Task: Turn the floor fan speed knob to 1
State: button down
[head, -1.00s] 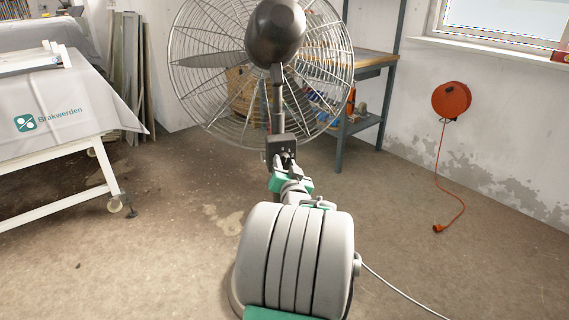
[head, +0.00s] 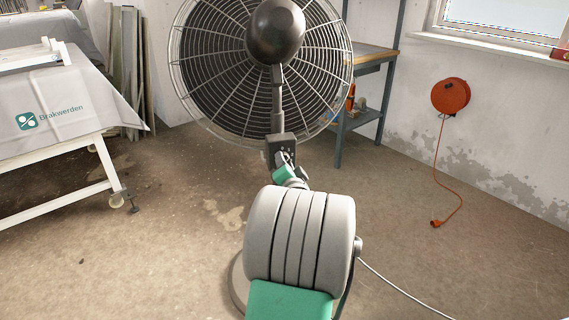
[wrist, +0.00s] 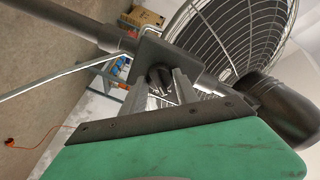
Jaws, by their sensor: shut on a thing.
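The floor fan (head: 275,32) stands in the middle of the head view, with a round wire cage and a dark motor housing on a post. A dark control box (head: 277,145) sits on the post below the cage. In the wrist view the box (wrist: 152,52) carries the dark speed knob (wrist: 158,77). My gripper (wrist: 171,87) is shut on this knob, with its metal fingers on either side. In the head view my gripper (head: 286,159) is at the box, and the knob is hidden. The knob's markings cannot be read.
A covered table (head: 60,85) stands on the left and a workbench (head: 365,60) behind the fan on the right. An orange cable reel (head: 450,97) hangs on the right wall, its cord reaching the floor. The floor on the right is mostly clear.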

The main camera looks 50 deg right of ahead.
jog(key=c, duration=0.9)
grip_release()
jog(key=p+v, duration=0.1)
jog(key=v, duration=0.6)
jog(key=shift+s+a, duration=0.25)
jog(key=shift+a, duration=0.05)
